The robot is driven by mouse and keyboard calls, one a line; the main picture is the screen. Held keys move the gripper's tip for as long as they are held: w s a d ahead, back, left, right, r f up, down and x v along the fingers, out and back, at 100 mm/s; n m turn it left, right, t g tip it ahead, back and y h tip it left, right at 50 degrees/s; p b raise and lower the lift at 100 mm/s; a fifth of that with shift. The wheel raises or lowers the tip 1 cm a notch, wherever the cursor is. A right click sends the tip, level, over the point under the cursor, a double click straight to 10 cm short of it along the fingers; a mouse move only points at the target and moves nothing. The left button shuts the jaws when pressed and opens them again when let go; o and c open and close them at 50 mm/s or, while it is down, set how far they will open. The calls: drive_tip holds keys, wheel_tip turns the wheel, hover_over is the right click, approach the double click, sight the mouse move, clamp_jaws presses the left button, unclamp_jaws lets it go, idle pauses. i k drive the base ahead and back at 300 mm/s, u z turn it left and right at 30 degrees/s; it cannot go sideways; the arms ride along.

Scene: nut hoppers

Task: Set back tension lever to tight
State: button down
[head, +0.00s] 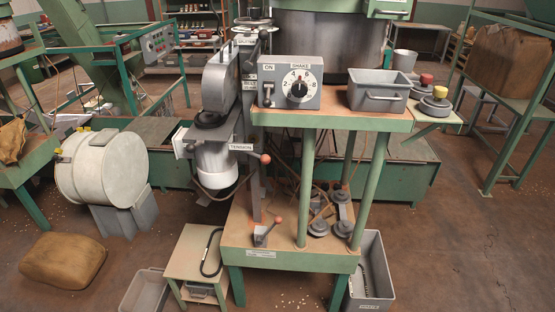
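A plate lettered TENSION (241,147) is on the front of the grey machine (219,85). A lever with a red-orange knob (265,158) sticks out to the right just beneath that plate. The knob is at the lever's right end, slightly lower than the plate. Any marks for tight or loose are too small to read. A second lever with a red-orange knob (278,220) stands tilted on the lower shelf. My gripper is not in view.
A grey control box (290,83) with an ON switch and a SHAKE dial sits on the upper shelf, beside a grey bin (379,91). Green posts (307,190) stand right of the levers. A small stool (199,255) is in front. Open floor lies at right.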

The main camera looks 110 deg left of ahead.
sight(265, 158)
drive_tip(key=u, duration=0.3)
drive_tip(key=i, duration=0.35)
drive_tip(key=u, duration=0.5)
drive_tip(key=k, duration=0.2)
drive_tip(key=u, duration=2.55)
drive_tip(key=k, duration=0.2)
drive_tip(key=u, duration=1.35)
